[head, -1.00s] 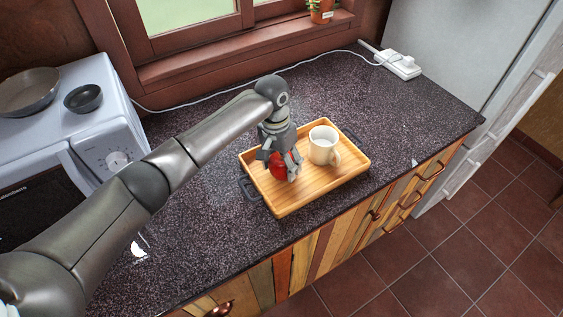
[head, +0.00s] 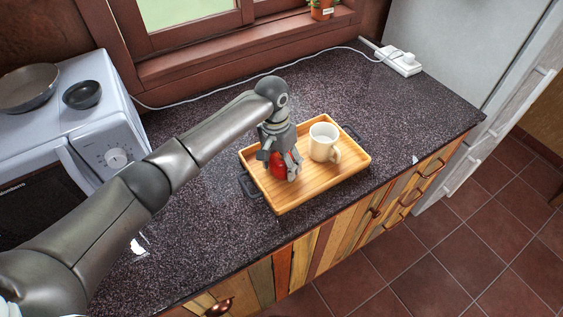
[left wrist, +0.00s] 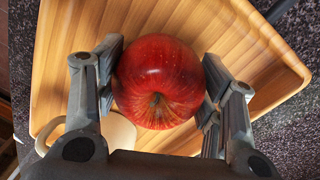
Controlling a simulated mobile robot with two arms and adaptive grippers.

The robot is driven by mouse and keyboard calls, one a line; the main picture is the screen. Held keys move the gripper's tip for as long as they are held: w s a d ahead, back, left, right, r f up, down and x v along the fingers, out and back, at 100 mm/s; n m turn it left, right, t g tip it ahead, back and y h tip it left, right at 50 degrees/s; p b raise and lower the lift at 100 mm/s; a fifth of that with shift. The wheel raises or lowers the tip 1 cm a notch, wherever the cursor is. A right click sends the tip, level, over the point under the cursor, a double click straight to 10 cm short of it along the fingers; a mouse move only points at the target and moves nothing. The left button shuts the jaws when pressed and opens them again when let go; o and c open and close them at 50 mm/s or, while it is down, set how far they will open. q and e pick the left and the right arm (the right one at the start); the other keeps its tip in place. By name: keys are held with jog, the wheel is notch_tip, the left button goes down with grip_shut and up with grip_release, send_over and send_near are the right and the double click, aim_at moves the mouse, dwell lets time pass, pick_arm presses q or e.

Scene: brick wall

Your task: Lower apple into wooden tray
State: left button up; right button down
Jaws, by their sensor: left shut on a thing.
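My left gripper (head: 279,164) is over the left part of the wooden tray (head: 326,183), pointing down. It is shut on a red apple (head: 277,169), which its fingers partly hide in the head view. In the left wrist view the apple (left wrist: 158,82) sits between the two fingers, with the wooden tray (left wrist: 75,50) behind it. The apple is low, inside the tray's outline; I cannot tell whether it touches the tray floor. My right gripper is not in view.
A white mug (head: 322,143) stands in the tray, just right of the gripper. A white microwave (head: 100,120) with a pan (head: 28,88) and a dark bowl (head: 82,95) on top is at left. A power strip (head: 403,62) lies at the back right. The counter right of the tray is mostly clear.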

pick_arm(q)
jog(key=o, duration=1.2)
